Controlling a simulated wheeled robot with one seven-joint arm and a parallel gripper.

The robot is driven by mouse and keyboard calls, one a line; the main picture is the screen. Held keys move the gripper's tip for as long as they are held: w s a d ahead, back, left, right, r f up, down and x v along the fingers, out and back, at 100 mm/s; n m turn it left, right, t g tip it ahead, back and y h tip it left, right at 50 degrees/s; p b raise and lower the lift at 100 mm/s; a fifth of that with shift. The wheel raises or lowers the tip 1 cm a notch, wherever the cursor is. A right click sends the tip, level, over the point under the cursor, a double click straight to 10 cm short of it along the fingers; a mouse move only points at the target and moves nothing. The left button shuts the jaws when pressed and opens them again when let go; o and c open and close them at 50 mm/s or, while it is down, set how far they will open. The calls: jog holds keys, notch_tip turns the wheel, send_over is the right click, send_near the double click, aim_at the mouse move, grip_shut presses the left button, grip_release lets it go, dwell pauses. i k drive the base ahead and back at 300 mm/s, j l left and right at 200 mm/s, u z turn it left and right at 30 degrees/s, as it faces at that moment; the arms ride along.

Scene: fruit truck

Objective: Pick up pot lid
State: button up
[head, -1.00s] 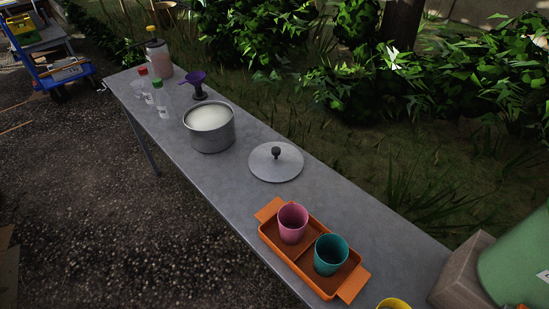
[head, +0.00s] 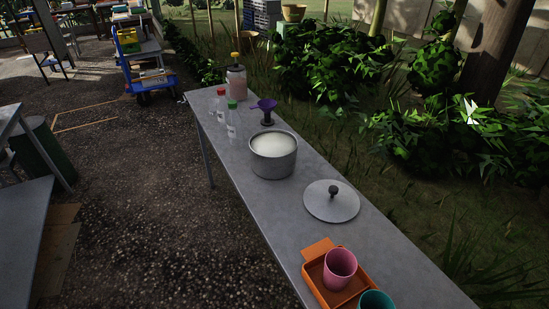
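The pot lid (head: 318,205) is a flat grey disc with a dark round knob (head: 333,190) on top. It lies knob up on the long grey table (head: 287,215), near the far right edge. The grey metal pot (head: 273,168) stands just behind and to the left of the lid, apart from it, uncovered and filled with something white. My gripper is not in view.
Beyond the pot are a purple funnel (head: 264,105), small bottles (head: 232,120) and a large jar (head: 236,83). Bushes line the right side; gravel lies left.

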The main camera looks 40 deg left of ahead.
aim_at(331, 201)
jog(key=i+j+u, duration=0.25)
jog(key=i+j, duration=0.2)
jog(key=j, duration=0.15)
jog(key=i+j+u, duration=0.3)
jog(key=i+j, duration=0.2)
